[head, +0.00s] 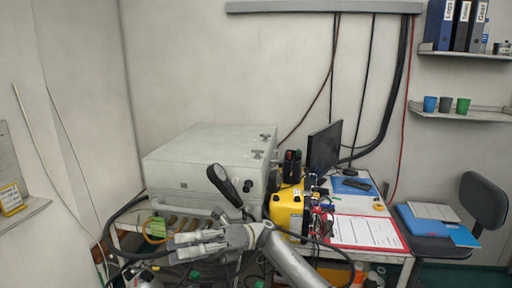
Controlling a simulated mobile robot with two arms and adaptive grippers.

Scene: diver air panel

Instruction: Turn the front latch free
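A large pale grey case (190,160) with its lid down stands on the left part of the desk. Small dark latch fittings (257,154) show along its right side, with a black one (247,186) lower down. I cannot tell which is the front latch or how it is turned. My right gripper (172,244) is in front of and below the case's front face, pointing left. It is apart from the latch fittings, and the gap between its fingers is too small to read. My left gripper is out of view.
A black round-headed item (222,180) stands up before the case. A yellow box (288,212) with cables is right of it. A monitor (323,150), a red-edged sheet (365,232) and a chair (484,205) are farther right. Hoses and cables crowd below.

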